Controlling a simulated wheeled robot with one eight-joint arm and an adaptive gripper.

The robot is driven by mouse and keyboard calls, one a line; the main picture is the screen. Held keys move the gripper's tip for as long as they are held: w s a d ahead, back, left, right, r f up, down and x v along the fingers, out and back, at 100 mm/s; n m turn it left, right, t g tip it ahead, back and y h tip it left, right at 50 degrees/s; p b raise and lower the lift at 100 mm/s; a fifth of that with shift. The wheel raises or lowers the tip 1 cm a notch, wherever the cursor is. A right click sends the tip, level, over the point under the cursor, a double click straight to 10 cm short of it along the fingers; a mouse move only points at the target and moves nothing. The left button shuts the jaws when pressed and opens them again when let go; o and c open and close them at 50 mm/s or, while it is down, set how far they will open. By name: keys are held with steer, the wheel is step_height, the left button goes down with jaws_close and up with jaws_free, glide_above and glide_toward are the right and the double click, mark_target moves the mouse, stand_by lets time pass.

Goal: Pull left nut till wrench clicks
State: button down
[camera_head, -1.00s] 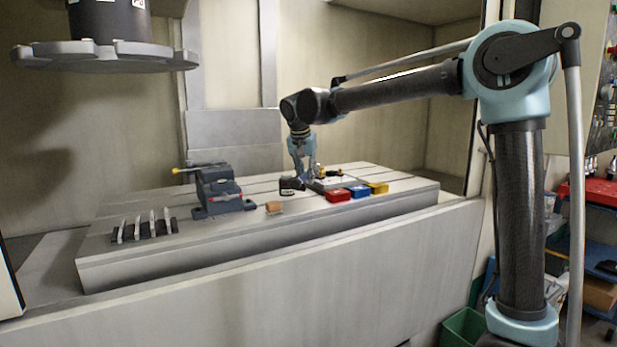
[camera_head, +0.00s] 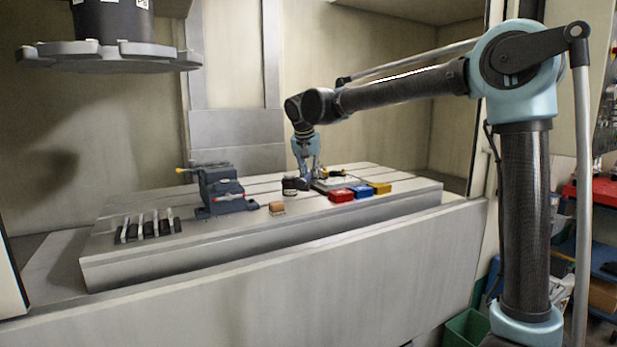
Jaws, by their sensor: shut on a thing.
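My gripper (camera_head: 304,182) points down at the left end of a pale mould base plate (camera_head: 347,184) on the machine table. It is shut on a dark tool, which I take to be the wrench (camera_head: 290,187). The tool shows as a short dark shape just left of the fingers, and its far end cannot be made out. The left nut is too small or hidden behind the gripper and tool. A small yellow and black item (camera_head: 326,172) lies at the back of the plate.
Red (camera_head: 341,196), blue (camera_head: 361,191) and yellow (camera_head: 380,188) boxes stand in front of the plate. A small orange-brown block (camera_head: 277,208), a dark vise (camera_head: 222,192) and a slotted rack (camera_head: 148,229) are to the left. The table's (camera_head: 235,237) front strip is clear.

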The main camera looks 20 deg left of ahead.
steer(key=shift+d, duration=0.1)
steer(key=shift+w+d+n+y, duration=0.2)
steer(key=shift+d+n+y, duration=0.05)
steer(key=shift+d+n, duration=0.45)
steer(key=shift+w+d+n+y, duration=0.2)
steer(key=shift+d+n, duration=0.35)
steer(key=shift+d, duration=0.2)
steer(key=shift+w+d+n+y, duration=0.2)
steer(key=shift+d+n+y, duration=0.05)
steer(key=shift+d+n, duration=0.45)
steer(key=shift+d, duration=0.15)
